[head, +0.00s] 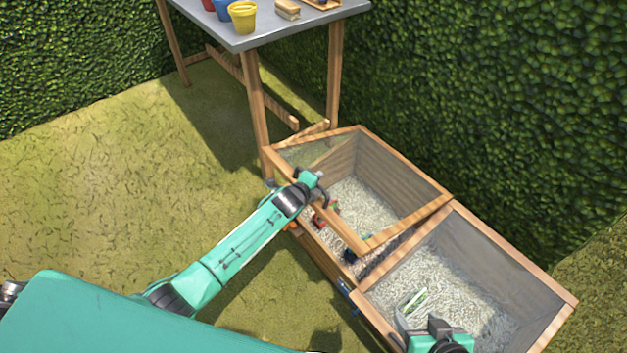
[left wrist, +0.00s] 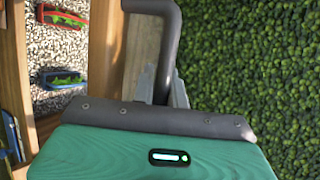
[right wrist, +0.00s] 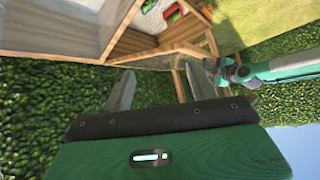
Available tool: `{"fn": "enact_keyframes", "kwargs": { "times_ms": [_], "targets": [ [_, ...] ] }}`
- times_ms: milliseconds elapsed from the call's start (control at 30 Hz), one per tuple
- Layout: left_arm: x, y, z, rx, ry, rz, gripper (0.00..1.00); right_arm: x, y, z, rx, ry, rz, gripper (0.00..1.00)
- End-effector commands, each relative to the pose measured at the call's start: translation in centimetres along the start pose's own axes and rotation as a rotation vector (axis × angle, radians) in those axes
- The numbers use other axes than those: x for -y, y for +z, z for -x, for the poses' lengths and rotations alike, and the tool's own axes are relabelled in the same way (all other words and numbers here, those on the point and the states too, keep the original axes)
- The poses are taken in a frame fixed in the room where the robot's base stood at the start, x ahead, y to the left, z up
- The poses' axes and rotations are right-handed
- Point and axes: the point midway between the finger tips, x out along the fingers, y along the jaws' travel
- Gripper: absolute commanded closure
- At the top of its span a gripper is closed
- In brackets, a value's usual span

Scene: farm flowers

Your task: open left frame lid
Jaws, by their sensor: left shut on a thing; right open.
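The left frame (head: 421,181) is a wooden box with pale gravel inside. Its glazed lid (head: 408,223) has a wooden border and stands partly raised, tilted above the box. My left gripper (head: 322,188) is at the lid's front bar, shut on the dark grey handle. In the left wrist view the bent handle (left wrist: 168,45) passes between the fingers (left wrist: 163,82). My right gripper (head: 440,342) is at the bottom edge of the head view, over the right frame. In the right wrist view its fingers (right wrist: 160,90) are apart with nothing between them.
A red planter (left wrist: 62,17) and a blue planter (left wrist: 62,78) lie inside the left frame. A grey table (head: 290,30) stands behind. Hedges close off the back; grass is clear at left.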

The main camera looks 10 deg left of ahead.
Motion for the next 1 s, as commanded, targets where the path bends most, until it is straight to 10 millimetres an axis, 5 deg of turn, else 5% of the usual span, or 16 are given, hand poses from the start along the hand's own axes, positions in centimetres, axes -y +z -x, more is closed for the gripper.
{"fn": "enact_keyframes", "kwargs": {
  "times_ms": [500, 1000],
  "targets": [
    [4.0, 0.2, 0.2, 0.000, 0.064, -0.029, 1.00, -4.7, 2.7, 6.0, 0.421, 0.134, -0.046, 0.41],
    [7.8, 0.2, 0.1, 0.000, 0.133, -0.057, 1.00, -5.2, 6.6, 0.2, 0.500, 0.128, -0.051, 0.41]
  ]
}}
